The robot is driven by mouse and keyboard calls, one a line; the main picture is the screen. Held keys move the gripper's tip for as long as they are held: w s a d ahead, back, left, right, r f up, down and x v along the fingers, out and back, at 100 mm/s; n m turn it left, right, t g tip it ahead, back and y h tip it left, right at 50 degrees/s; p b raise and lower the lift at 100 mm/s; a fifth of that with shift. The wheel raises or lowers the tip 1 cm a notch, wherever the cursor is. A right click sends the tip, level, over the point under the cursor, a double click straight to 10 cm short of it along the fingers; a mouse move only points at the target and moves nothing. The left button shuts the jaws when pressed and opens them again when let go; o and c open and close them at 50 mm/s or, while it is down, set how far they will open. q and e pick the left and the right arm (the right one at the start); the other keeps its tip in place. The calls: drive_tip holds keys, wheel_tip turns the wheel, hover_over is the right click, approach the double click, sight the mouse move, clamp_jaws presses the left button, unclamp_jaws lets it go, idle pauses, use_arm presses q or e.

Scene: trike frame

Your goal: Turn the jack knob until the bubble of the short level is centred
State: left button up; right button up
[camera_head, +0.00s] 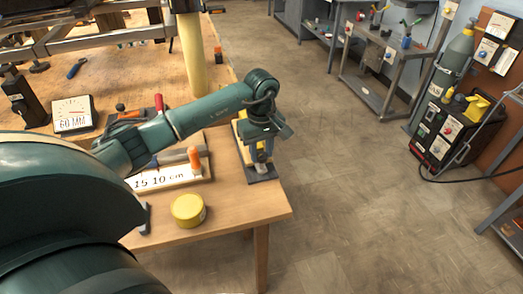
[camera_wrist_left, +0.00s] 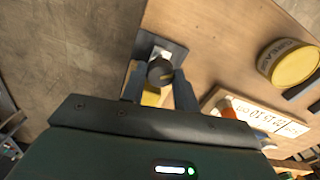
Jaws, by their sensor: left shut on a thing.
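The jack knob (camera_wrist_left: 160,72) is a dark round knob above a dark base plate (camera_wrist_left: 176,50) at the table's edge. My left gripper (camera_wrist_left: 159,74) is shut on the knob, one finger on each side; in the head view the same gripper (camera_head: 262,150) points down over the dark plate (camera_head: 263,177). A yellow part (camera_wrist_left: 151,97), perhaps the short level, lies partly hidden beside the fingers; yellow also shows behind the gripper in the head view. No bubble can be made out. My right gripper is not in view.
A yellow tin (camera_head: 188,210) stands near the table's front edge. A board with numbers (camera_head: 160,181) and an orange-handled tool (camera_head: 195,160) lie left of the gripper. A 60 MM gauge (camera_head: 72,115) and a yellow post (camera_head: 192,55) stand farther back.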

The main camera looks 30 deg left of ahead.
use_arm(q)
drive_tip(key=n, duration=0.8)
drive_tip(key=shift+b, duration=0.3)
drive_tip(key=n, duration=0.4)
drive_tip(key=shift+n, duration=0.3)
drive_tip(key=n, duration=0.3)
drive_tip(key=shift+n, duration=0.3)
drive_tip(key=n+p, duration=0.1)
drive_tip(key=n, duration=0.2)
drive_tip(key=shift+r+n, duration=0.1)
drive_tip(key=shift+n, duration=0.2)
drive_tip(key=n+p, duration=0.1)
drive_tip(key=n, duration=0.3)
drive_tip(key=shift+n, duration=0.3)
drive_tip(key=n+p, duration=0.1)
drive_tip(key=n, duration=0.2)
drive_tip(key=shift+n, duration=0.3)
drive_tip(key=shift+n+p, duration=0.45)
drive_tip(key=shift+n, duration=1.35)
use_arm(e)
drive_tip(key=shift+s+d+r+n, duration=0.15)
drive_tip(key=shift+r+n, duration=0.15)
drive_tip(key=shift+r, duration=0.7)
